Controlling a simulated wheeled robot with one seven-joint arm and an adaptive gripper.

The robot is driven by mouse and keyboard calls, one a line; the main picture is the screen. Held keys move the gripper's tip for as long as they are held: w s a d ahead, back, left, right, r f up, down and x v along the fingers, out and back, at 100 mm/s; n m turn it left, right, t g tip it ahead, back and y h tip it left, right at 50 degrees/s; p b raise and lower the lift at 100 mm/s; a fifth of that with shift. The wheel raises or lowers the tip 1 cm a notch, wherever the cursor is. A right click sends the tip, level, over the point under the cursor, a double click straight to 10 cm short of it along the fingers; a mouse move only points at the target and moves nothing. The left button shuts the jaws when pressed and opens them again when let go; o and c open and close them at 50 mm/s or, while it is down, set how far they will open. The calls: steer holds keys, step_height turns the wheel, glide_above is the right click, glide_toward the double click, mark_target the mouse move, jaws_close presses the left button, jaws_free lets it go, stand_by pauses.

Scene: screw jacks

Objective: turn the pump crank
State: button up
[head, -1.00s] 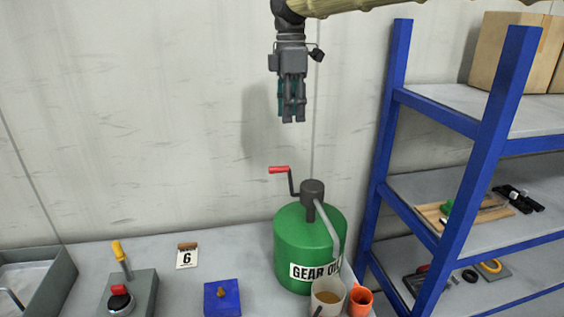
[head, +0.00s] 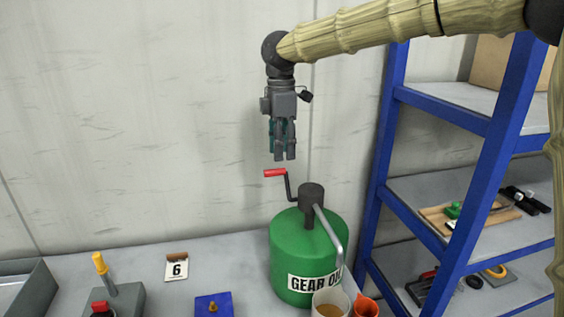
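The pump crank, a dark bent arm with a red handle (head: 275,173), stands on the dark pump head (head: 311,197) of a green gear oil drum (head: 290,250). The red handle points left. My gripper (head: 284,158) hangs fingers down just above the red handle and looks apart from it. Its fingers look close together, but I cannot tell whether they are fully shut. It holds nothing that I can see. A grey spout (head: 331,235) runs down from the pump head toward a pale cup (head: 328,303) with brownish contents.
An orange container (head: 365,306) stands beside the cup. A blue shelf rack (head: 478,180) rises close on the right. A number 6 card (head: 177,268), a blue block (head: 213,304) and a grey box with a yellow lever (head: 102,264) are on the bench (head: 220,250) to the left.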

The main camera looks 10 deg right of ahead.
steer(key=shift+s+f+p, duration=0.15)
steer(key=shift+f+p, duration=0.3)
steer(key=shift+f, duration=2)
jaws_close()
